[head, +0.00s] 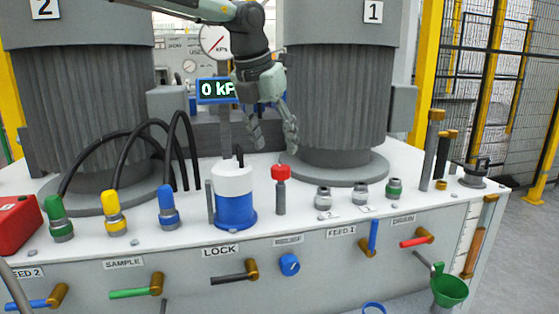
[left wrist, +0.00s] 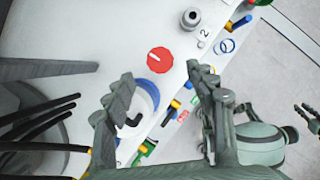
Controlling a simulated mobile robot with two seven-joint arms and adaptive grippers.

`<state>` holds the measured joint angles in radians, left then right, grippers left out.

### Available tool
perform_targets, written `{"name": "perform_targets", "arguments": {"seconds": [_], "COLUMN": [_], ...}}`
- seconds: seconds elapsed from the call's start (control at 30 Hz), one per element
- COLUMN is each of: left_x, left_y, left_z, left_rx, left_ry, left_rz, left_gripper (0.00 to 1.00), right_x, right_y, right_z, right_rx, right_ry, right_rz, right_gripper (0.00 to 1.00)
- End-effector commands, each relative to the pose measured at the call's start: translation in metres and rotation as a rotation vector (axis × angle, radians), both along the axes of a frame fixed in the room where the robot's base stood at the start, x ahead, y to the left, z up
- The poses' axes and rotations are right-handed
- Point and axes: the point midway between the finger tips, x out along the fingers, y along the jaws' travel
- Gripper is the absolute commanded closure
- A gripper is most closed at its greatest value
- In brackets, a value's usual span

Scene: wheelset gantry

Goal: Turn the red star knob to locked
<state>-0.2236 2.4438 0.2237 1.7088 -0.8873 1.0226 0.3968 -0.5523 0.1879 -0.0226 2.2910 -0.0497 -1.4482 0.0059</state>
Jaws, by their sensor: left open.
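The red star knob (head: 281,172) sits on a short grey post on the white bench top, right of a blue and white cylinder. In the left wrist view the red knob (left wrist: 160,60) is seen from above, with a white pointer mark across its face. My left gripper (head: 274,142) is open and empty, pointing down above and slightly behind the knob, apart from it. Its two fingers (left wrist: 160,92) also show in the left wrist view, with the knob beyond their tips. Grey parts at the right edge of that view may be my right gripper (left wrist: 310,117); its jaws are unclear.
The blue and white cylinder (head: 234,198) stands close left of the knob. Grey fittings (head: 323,198) stand close right. Two large grey columns flank the gripper, and a display (head: 217,90) reading 0 kP stands behind. Coloured valve levers line the front panel.

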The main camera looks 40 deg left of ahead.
Motion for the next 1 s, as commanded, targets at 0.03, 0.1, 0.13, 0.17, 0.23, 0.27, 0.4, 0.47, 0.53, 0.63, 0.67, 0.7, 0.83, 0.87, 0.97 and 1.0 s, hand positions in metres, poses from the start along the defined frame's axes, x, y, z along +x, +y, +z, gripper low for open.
{"name": "perform_targets", "arguments": {"seconds": [0.03, 0.1, 0.13, 0.17, 0.23, 0.27, 0.4, 0.47, 0.53, 0.63, 0.67, 0.7, 0.83, 0.87, 0.97, 1.0], "left_x": [0.002, 0.007, 0.009, 0.011, 0.015, 0.016, 0.021, 0.022, 0.023, 0.023, 0.023, 0.023, 0.023, 0.023, 0.023, 0.023], "left_y": [0.000, 0.001, 0.001, 0.001, 0.001, 0.002, 0.002, 0.002, 0.002, 0.002, 0.002, 0.002, 0.002, 0.002, 0.002, 0.002], "left_z": [-0.010, -0.021, -0.026, -0.030, -0.039, -0.043, -0.053, -0.056, -0.057, -0.057, -0.057, -0.057, -0.057, -0.057, -0.057, -0.056], "left_rx": [0.000, 0.000, 0.000, -0.001, -0.002, -0.001, 0.000, 0.000, -0.001, 0.000, 0.000, 0.000, 0.000, 0.000, 0.000, 0.000], "left_ry": [0.006, 0.006, 0.005, 0.005, 0.005, 0.004, 0.002, 0.002, 0.002, 0.001, 0.001, 0.001, 0.001, 0.001, 0.001, 0.001], "left_rz": [0.000, 0.000, 0.000, 0.001, 0.001, 0.001, 0.000, 0.000, 0.001, 0.001, 0.001, 0.001, 0.001, 0.001, 0.001, 0.001], "left_gripper": [0.44, 0.44, 0.44, 0.44, 0.44, 0.44, 0.44, 0.44, 0.44, 0.44, 0.44, 0.44, 0.57, 0.61, 0.74, 0.79], "right_x": [0.000, 0.000, 0.000, 0.000, 0.000, 0.001, 0.001, 0.001, 0.001, 0.001, 0.001, 0.001, 0.001, 0.001, 0.001, 0.001], "right_y": [0.000, 0.000, 0.000, 0.000, 0.000, 0.000, 0.000, 0.000, 0.000, 0.000, 0.000, 0.001, 0.001, 0.001, 0.001, 0.001], "right_z": [0.000, 0.000, -0.001, -0.001, -0.001, -0.001, -0.002, -0.002, -0.002, -0.002, -0.002, -0.002, -0.002, -0.002, -0.002, -0.002], "right_rx": [0.000, 0.000, 0.001, 0.001, 0.001, 0.001, 0.002, 0.002, 0.002, 0.002, 0.002, 0.002, 0.002, 0.002, 0.002, 0.002], "right_ry": [0.000, 0.000, 0.000, 0.000, 0.000, 0.000, 0.000, 0.000, 0.000, 0.000, -0.001, -0.001, -0.001, -0.001, 0.000, 0.000], "right_rz": [0.000, 0.000, 0.000, 0.000, 0.000, 0.000, 0.001, 0.001, 0.001, 0.001, 0.002, 0.002, 0.002, 0.002, 0.001, 0.001], "right_gripper": [0.78, 0.78, 0.78, 0.78, 0.78, 0.78, 0.78, 0.78, 0.78, 0.78, 0.78, 0.78, 0.78, 0.78, 0.78, 0.78]}}
